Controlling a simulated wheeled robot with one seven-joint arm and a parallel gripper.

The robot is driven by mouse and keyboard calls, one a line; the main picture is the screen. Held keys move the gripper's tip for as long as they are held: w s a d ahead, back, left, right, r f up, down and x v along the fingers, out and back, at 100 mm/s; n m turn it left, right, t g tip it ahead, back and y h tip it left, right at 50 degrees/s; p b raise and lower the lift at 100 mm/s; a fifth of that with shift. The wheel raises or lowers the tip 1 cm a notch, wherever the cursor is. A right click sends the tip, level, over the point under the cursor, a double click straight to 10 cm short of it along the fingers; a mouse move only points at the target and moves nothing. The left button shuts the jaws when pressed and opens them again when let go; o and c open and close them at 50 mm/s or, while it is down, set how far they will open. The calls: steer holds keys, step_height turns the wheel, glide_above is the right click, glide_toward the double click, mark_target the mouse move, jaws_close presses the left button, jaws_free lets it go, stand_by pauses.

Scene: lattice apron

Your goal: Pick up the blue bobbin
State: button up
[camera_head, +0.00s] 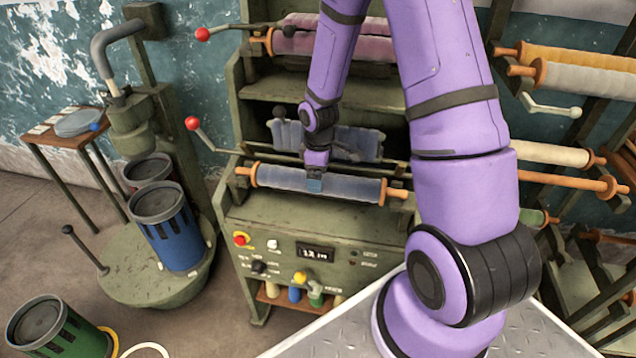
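A long blue-grey bobbin (352,187) with wooden ends lies level across the front of the green machine, just above its control panel. My gripper (315,185) is at the end of my purple arm, over the bobbin's middle-left part. It overlaps the bobbin in the picture; I cannot tell whether it touches or grips it. The fingers are too small and hidden to show whether they are open or shut. A small blue piece (295,294) stands among others in the low slot of the machine.
The machine's control panel (310,258) has knobs and a display. A rod with a red-knobbed lever (192,123) runs behind the bobbin. A blue can (170,232) stands on the round base at left. Racks of rolls (580,78) stand at right.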

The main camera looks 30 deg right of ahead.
steer(key=shift+w+f, duration=0.15)
steer(key=shift+f, duration=1.95)
